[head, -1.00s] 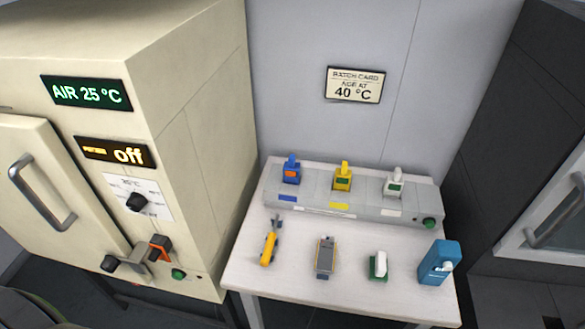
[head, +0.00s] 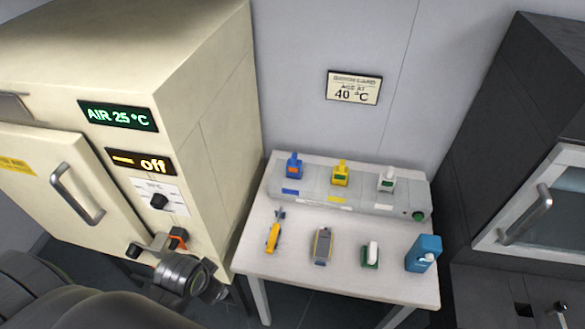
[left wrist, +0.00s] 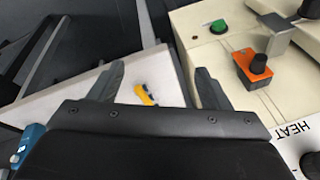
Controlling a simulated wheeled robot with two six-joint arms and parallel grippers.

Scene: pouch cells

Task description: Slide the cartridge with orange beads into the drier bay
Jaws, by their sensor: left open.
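A blue cartridge (head: 294,167) with a small orange window stands in the grey rack (head: 375,204) on the table. Beside it stand a yellow cartridge (head: 340,174) and a white cartridge (head: 387,180), whose windows look green. Single beads are too small to make out. My left gripper (head: 213,287) is low in front of the cream oven, left of the table, partly hidden by its own wrist. In the left wrist view its fingers (left wrist: 157,70) are apart and empty. An orange block with a black knob (left wrist: 253,68) sits on the oven front. I cannot tell which part is the drier bay.
The white table (head: 300,260) holds a yellow tool (head: 273,236), a grey device (head: 322,245), a green-and-white item (head: 370,254) and a blue box (head: 423,252). The cream oven (head: 215,130) stands left, its display reading off. A dark cabinet (head: 490,130) stands right.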

